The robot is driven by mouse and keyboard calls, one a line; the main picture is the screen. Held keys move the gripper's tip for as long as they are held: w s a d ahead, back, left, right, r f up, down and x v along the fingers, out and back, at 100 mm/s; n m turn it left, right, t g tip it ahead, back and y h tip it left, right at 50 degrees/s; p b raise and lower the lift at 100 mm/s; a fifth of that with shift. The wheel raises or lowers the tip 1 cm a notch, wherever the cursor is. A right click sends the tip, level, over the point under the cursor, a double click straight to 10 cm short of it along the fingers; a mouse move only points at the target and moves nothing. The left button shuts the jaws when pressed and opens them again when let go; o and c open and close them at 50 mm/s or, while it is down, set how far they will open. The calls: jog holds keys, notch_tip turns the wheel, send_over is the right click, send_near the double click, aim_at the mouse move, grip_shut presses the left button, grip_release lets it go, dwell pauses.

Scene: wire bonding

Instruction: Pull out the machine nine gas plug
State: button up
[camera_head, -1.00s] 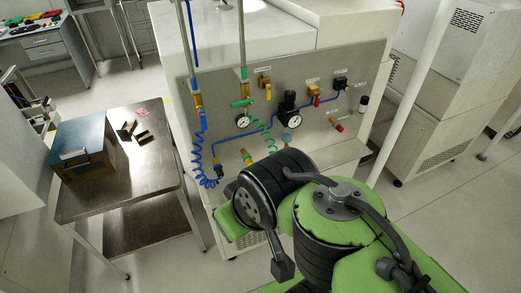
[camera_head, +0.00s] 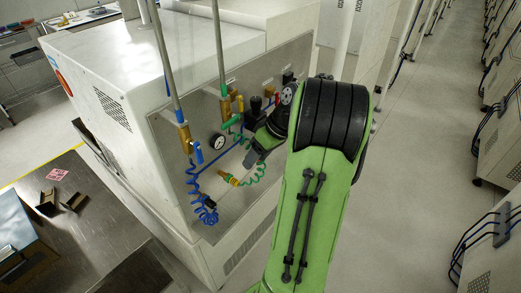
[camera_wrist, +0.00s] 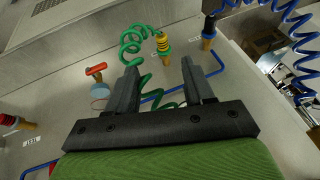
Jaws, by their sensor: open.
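My gripper (camera_wrist: 158,66) is open and empty, facing the machine's metal panel. A yellow-and-green plug fitting (camera_wrist: 162,42) sits on the panel just beyond the fingertips, between the two fingers in the picture. Its green coiled hose (camera_wrist: 133,42) also runs across the gap between the fingers; I cannot tell if it touches them. In the head view the same brass and green fitting (camera_head: 228,178) shows left of my gripper (camera_head: 251,158), whose fingers are partly hidden. A dark plug with a brass base (camera_wrist: 209,30) and blue coiled hose stands to the right in the wrist view.
A red-handled valve (camera_wrist: 96,69) and blue pipes are on the panel. The head view shows a blue coil (camera_head: 203,207), a round gauge (camera_head: 217,142), a green valve (camera_head: 231,122) and a black regulator (camera_head: 255,108). Open floor lies right of my arm.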

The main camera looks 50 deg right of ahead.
aim_at(238, 181)
jog(key=b+x, duration=0.2)
jog(key=x, duration=0.9)
jog(key=shift+w+a+b, duration=0.15)
jog(key=shift+w+b, duration=0.05)
jog(key=shift+b, duration=0.15)
grip_shut()
